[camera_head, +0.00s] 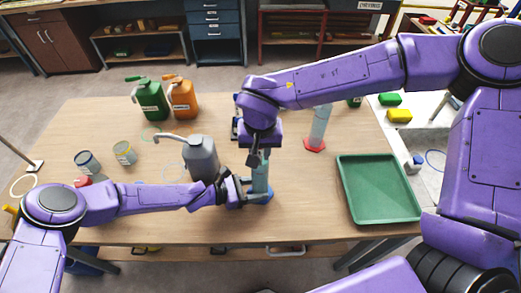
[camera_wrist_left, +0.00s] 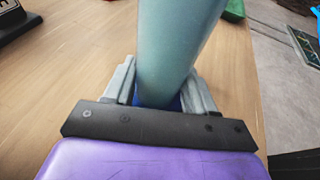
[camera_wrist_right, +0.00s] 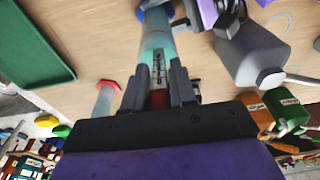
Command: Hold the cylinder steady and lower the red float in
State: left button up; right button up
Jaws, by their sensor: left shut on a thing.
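A clear, bluish measuring cylinder (camera_head: 261,178) with a blue base (camera_head: 262,196) stands upright near the table's front edge. My left gripper (camera_head: 247,190) is shut on its lower part, and the left wrist view shows the cylinder (camera_wrist_left: 178,45) between both fingers. My right gripper (camera_head: 256,158) is directly above the cylinder's top, pointing down. In the right wrist view the red float (camera_wrist_right: 158,98) shows between the fingers, with a pale marked scale in line with the cylinder (camera_wrist_right: 157,35). Whether the fingers grip the float, and how deep it sits, is unclear.
A grey jug (camera_head: 201,157) stands close left of the cylinder. A second cylinder with a red base (camera_head: 315,145) stands behind right. A green tray (camera_head: 345,190) lies at right. Green (camera_head: 151,103) and orange (camera_head: 184,98) jugs and two tins (camera_head: 87,162) stand at left.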

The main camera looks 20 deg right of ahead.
pick_arm(q)
jog(key=shift+s+d+f, duration=0.15)
jog(key=shift+s+d, duration=0.1)
jog(key=shift+s, duration=0.2)
pick_arm(e)
jog(key=shift+s+f, duration=0.35)
jog(key=shift+f, duration=0.15)
pick_arm(q)
jog(key=shift+w+a, duration=0.1)
jog(key=shift+w, duration=0.2)
pick_arm(e)
jog(key=shift+o, duration=0.4)
notch_tip(320, 180, up, 12)
jog(key=s, duration=0.1)
pick_arm(q)
jog(key=shift+w+a, duration=0.1)
jog(key=shift+w, duration=0.1)
pick_arm(e)
jog(key=shift+a+r, duration=0.15)
jog(key=shift+r, duration=0.25)
pick_arm(q)
jog(key=o, duration=0.9)
jog(key=shift+c, duration=0.2)
